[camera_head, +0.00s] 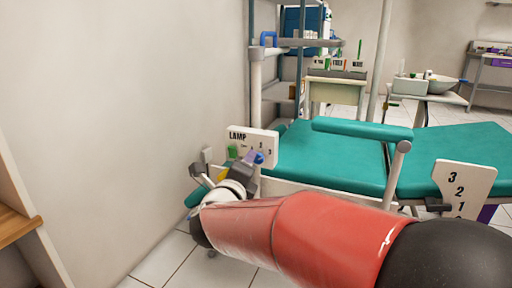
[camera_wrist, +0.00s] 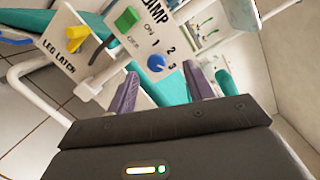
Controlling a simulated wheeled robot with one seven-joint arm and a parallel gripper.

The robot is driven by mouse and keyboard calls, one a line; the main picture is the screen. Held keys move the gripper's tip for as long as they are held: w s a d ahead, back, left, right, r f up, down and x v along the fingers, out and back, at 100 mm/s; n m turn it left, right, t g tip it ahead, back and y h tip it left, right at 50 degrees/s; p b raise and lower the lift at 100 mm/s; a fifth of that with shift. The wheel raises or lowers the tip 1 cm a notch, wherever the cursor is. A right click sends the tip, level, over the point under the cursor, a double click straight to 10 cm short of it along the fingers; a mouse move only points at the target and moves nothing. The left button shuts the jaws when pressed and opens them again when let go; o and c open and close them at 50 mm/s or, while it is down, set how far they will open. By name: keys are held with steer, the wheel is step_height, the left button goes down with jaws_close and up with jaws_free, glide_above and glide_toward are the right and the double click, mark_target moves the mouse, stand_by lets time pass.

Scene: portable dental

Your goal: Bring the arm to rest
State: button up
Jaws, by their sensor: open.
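My red arm reaches from the lower right of the head view to the lamp panel (camera_head: 252,140) beside the teal dental chair (camera_head: 335,160). My gripper (camera_wrist: 161,72) is open in the wrist view, its two purple fingers apart and nothing visibly held. The panel's blue knob (camera_wrist: 156,63) appears between the fingertips; I cannot tell whether they touch it. A green switch (camera_wrist: 126,18) sits on the same panel. A yellow leg latch handle (camera_wrist: 77,38) is on a white plate to its left. In the head view, my wrist hides part of the panel's lower side.
A wall (camera_head: 120,110) stands close on the left, with a wooden shelf (camera_head: 16,224) at the left edge. A white numbered plate (camera_head: 463,186) is near my arm on the right. A shelving rack (camera_head: 256,85) and a small cabinet (camera_head: 335,92) stand behind the chair.

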steer(key=s+d+f+n+g+y, duration=0.1)
steer(key=s+d+f+n+g, duration=0.3)
steer(key=s+d+n, duration=0.4)
steer(key=s+d+f+n+g+y, duration=0.1)
steer(key=s+d+f+n+g, duration=0.4)
steer(key=s+n, duration=0.5)
steer(key=s+d+f+n+g+y, duration=0.1)
steer(key=s+d+f+n+g, duration=0.15)
steer(key=s+d+n, duration=0.65)
step_height(320, 180, up, 13)
steer(key=s+a+m+p, duration=0.1)
steer(key=m+p, duration=0.1)
steer(key=p, duration=1.1)
steer(key=shift+a+r, duration=0.2)
steer(key=shift+a, duration=0.05)
